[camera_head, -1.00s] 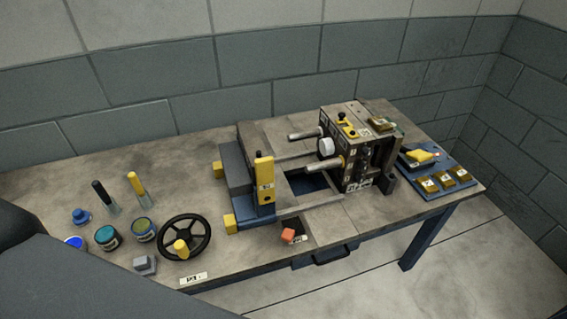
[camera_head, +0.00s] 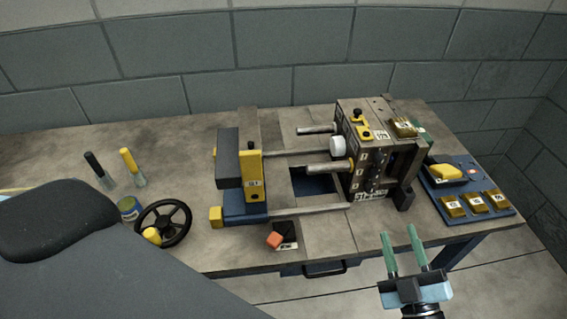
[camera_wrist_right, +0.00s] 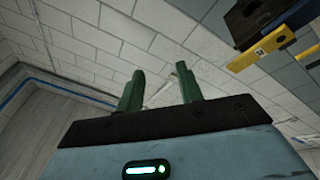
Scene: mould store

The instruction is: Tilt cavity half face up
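A mould block (camera_head: 375,150) stands upright on the right part of the bench fixture, with steel pins (camera_head: 325,169) sticking out to the left. I cannot tell for sure which part is the cavity half. Facing it on the left is an upright dark plate on a blue base (camera_head: 246,216) with a yellow bar (camera_head: 251,174). A gap with rails lies between them. My right gripper (camera_head: 402,240) is open and empty in front of the bench, below and right of the block. Its two green fingers (camera_wrist_right: 160,88) stand apart in the wrist view. My left gripper is not in view.
A blue tray (camera_head: 470,182) with brass-coloured blocks is at the right end. Two handled tools (camera_head: 130,163) stand at the left. My dark grey part covers the lower left.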

